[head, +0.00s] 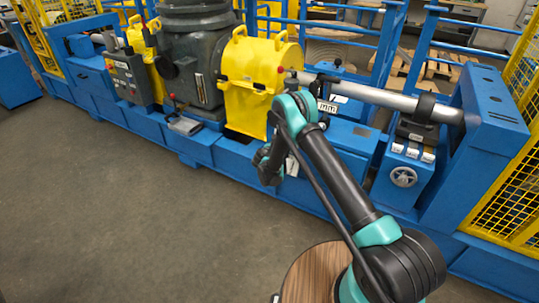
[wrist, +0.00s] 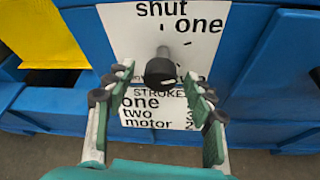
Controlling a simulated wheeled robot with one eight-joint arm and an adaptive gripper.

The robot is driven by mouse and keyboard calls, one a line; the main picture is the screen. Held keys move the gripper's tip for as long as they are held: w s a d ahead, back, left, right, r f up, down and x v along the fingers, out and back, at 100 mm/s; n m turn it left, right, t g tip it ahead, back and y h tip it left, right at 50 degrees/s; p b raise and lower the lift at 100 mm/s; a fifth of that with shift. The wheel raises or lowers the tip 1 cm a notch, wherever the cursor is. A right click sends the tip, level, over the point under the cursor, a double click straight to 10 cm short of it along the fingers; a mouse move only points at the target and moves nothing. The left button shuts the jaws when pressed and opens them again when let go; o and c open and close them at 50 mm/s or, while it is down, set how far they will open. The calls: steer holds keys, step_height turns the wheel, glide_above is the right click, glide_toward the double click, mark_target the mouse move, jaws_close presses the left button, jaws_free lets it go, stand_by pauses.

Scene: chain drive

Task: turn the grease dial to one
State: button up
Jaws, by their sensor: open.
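The grease dial (wrist: 160,70) is a dark round knob in front of a white label plate (wrist: 120,25) on a blue panel. The words "shut" at the top and "one" at the upper right are readable. Part of the lower lettering is hidden behind the knob and fingers. I cannot tell which word the dial points to. My gripper (wrist: 158,88) is open, its green-padded fingers to the left and right of the knob, with clear gaps on both sides. In the head view my gripper (head: 270,168) is close to the blue machine front, and my arm hides the dial.
A card (wrist: 150,108) reading "STROKES" with "one", "two" and "motor" is below the dial. A yellow guard (head: 255,80) stands left of my arm. A silver shaft (head: 385,97) and a handwheel (head: 403,177) are to the right. The floor in front is clear.

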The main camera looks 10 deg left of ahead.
steer(key=v, duration=1.5)
steer(key=shift+s, duration=0.15)
steer(key=shift+r, duration=0.1)
